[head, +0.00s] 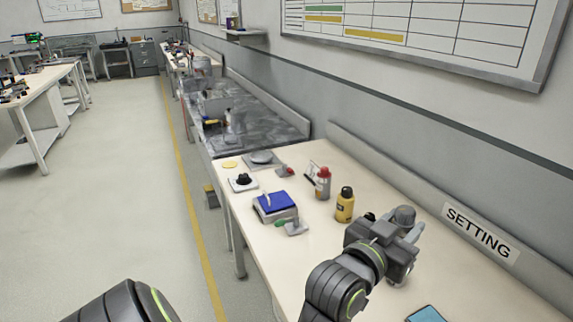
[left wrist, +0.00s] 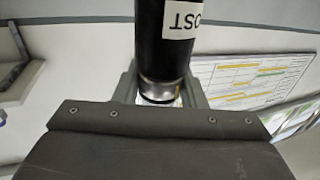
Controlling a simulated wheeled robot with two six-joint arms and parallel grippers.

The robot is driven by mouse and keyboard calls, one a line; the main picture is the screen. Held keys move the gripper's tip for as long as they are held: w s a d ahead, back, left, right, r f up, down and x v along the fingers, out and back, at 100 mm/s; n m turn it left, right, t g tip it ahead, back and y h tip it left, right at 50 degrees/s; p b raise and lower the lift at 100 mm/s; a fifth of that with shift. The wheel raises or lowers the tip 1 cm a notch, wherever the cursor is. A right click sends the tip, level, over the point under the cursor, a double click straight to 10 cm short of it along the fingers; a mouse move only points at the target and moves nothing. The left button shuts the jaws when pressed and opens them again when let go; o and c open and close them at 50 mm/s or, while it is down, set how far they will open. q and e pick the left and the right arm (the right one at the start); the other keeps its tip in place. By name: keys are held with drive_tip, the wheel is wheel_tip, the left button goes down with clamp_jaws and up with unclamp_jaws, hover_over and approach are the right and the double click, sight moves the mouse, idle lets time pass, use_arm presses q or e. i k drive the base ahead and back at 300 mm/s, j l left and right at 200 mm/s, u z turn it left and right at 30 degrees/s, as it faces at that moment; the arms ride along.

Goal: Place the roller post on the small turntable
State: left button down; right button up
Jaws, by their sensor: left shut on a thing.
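My left gripper (head: 402,224) is over the right part of the bench, in front of the SETTING sign, shut on the roller post. In the head view only a grey rounded end of the roller post (head: 404,214) shows between the fingers. In the left wrist view the roller post (left wrist: 168,45) is a black cylinder with a white label, partly legible, and a silvery band, between the grey fingers. A low grey disc on a flat base, apparently the small turntable (head: 262,157), lies near the bench's far end, well away from the gripper. My right gripper is not in view.
A yellow bottle (head: 345,205), a red-capped bottle (head: 322,183), a blue-topped box (head: 275,205) and a green-ended grey tool (head: 291,228) stand between gripper and disc. A black knob (head: 243,180) on a white pad lies near the disc. A blue flat item (head: 427,314) lies at the front.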

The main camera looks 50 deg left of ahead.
sight(261, 155)
drive_tip(key=j+z, duration=0.4)
drive_tip(key=j, duration=0.25)
drive_tip(key=j+z, duration=0.4)
drive_tip(key=j, duration=0.2)
drive_tip(key=k+j, duration=0.1)
drive_tip(key=j, duration=0.3)
drive_tip(key=j+z, duration=0.1)
drive_tip(key=j, duration=0.35)
drive_tip(key=k+j, duration=0.15)
drive_tip(key=j, duration=0.25)
drive_tip(key=k+j+z, duration=0.1)
drive_tip(key=j, duration=0.3)
drive_tip(key=k+j, duration=0.1)
drive_tip(key=j, duration=0.3)
drive_tip(key=k+j, duration=0.1)
drive_tip(key=j, duration=0.3)
drive_tip(key=k+j, duration=0.1)
drive_tip(key=j, duration=0.3)
drive_tip(key=k+j, duration=0.1)
drive_tip(key=j, duration=0.3)
drive_tip(key=k+j, duration=0.1)
drive_tip(key=j, duration=0.3)
drive_tip(key=i+z, duration=0.05)
